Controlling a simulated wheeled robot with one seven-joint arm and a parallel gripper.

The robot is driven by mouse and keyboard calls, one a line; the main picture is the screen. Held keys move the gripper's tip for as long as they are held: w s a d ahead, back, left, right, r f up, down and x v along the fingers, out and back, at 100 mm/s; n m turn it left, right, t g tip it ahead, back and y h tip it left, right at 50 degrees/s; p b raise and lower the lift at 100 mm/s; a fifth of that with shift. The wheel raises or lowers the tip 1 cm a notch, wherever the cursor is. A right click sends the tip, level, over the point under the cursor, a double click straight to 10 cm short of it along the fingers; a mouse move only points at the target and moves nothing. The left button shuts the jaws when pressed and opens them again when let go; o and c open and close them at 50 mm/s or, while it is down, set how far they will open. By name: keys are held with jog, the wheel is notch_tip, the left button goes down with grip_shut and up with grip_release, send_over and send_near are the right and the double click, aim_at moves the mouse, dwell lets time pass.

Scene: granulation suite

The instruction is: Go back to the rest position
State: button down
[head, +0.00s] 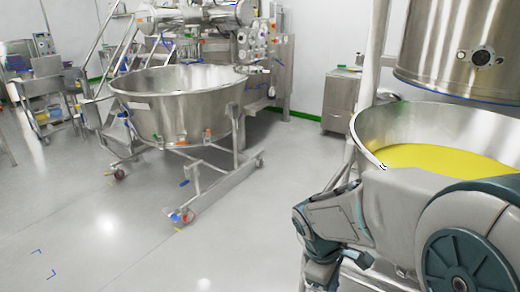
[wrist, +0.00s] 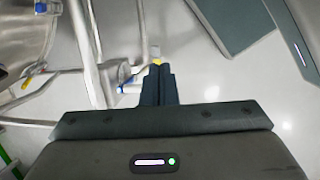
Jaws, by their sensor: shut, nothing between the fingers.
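My gripper (wrist: 158,70) shows in the wrist view with its two dark fingers together, shut and empty. It points down toward the grey floor beside metal frame tubes. In the head view my arm reaches across the lower right, in front of a steel bowl (head: 372,128) filled with yellow material (head: 440,157). The fingers cannot be made out in the head view.
A wheeled steel bowl (head: 180,105) on a frame with casters stands at centre left. A steel vessel (head: 455,50) hangs above the yellow-filled bowl. A steel cabinet (head: 341,98) stands behind. The floor (head: 85,215) at the lower left is clear.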

jog(key=s+r+m+t+y+p, duration=0.1)
jog(key=s+r+m+p, duration=0.2)
jog(key=r+m, duration=0.2)
jog(key=s+a+r+m+t+y+p, duration=0.1)
jog(key=s+r+m+y+p, duration=0.1)
jog(key=r+m, duration=0.4)
notch_tip(320, 180, up, 4)
jog(key=shift+s+a+f+t+p, duration=0.15)
jog(key=shift+s+t+p, duration=0.25)
jog(key=shift+s+p, duration=0.45)
jog(key=shift+s, duration=0.1)
